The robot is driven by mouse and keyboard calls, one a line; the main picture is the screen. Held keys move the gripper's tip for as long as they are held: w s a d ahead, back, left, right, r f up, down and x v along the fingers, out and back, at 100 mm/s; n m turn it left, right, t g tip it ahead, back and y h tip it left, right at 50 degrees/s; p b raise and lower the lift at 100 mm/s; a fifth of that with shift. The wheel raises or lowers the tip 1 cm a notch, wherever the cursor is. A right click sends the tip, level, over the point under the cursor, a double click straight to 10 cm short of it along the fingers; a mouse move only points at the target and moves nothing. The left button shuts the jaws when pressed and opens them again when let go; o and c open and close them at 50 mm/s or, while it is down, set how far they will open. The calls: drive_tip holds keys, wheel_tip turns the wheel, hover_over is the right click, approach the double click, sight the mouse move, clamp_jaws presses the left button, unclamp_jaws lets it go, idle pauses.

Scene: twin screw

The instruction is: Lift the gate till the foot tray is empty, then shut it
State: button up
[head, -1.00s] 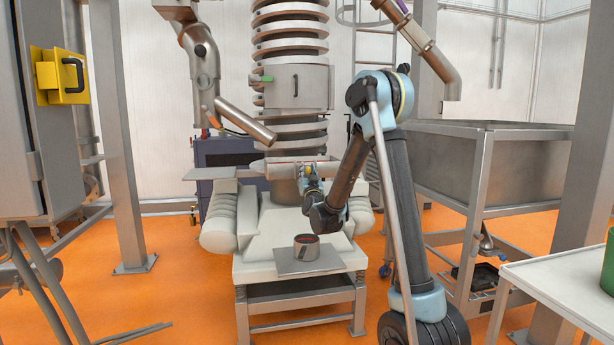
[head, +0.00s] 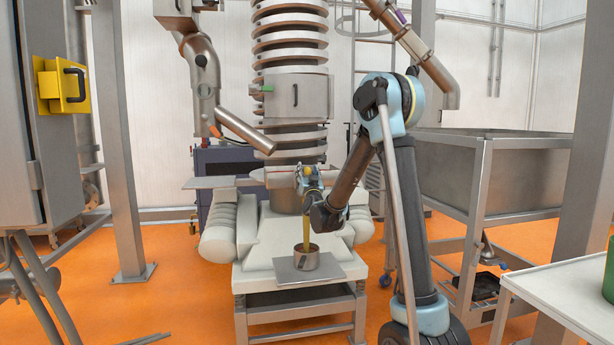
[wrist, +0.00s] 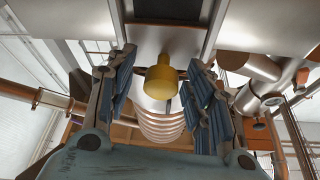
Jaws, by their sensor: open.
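The foot tray (head: 258,174) is a metal trough around the bottom of the spiral column. A yellow knob (wrist: 161,77) on the gate shows in the wrist view, between my fingers. My gripper (head: 309,176) is at the front of the tray; in the wrist view my gripper (wrist: 161,66) is open, with a finger on each side of the knob and gaps between. A yellow-brown stream (head: 307,228) falls from below the gripper into a round metal pot (head: 305,262). The gate plate and the tray's contents are hidden in the head view.
The pot stands on a grey plate (head: 335,266) on a pale stepped base. A slanted metal pipe (head: 245,132) hangs at the upper left of the tray. A large steel bin (head: 525,175) stands at right. A white table (head: 560,290) is at front right.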

drive_tip(key=v, duration=1.2)
drive_tip(key=shift+d, duration=0.1)
idle(2.6)
drive_tip(key=s+d+f+n+g+y, duration=0.1)
drive_tip(key=s+d+f+n+y, duration=0.2)
drive_tip(key=n, duration=0.4)
drive_tip(key=shift+y, duration=0.4)
drive_tip(key=x, duration=1.1)
drive_tip(key=r+x, duration=0.1)
drive_tip(key=x, duration=0.4)
drive_tip(key=shift+r, duration=0.2)
clamp_jaws()
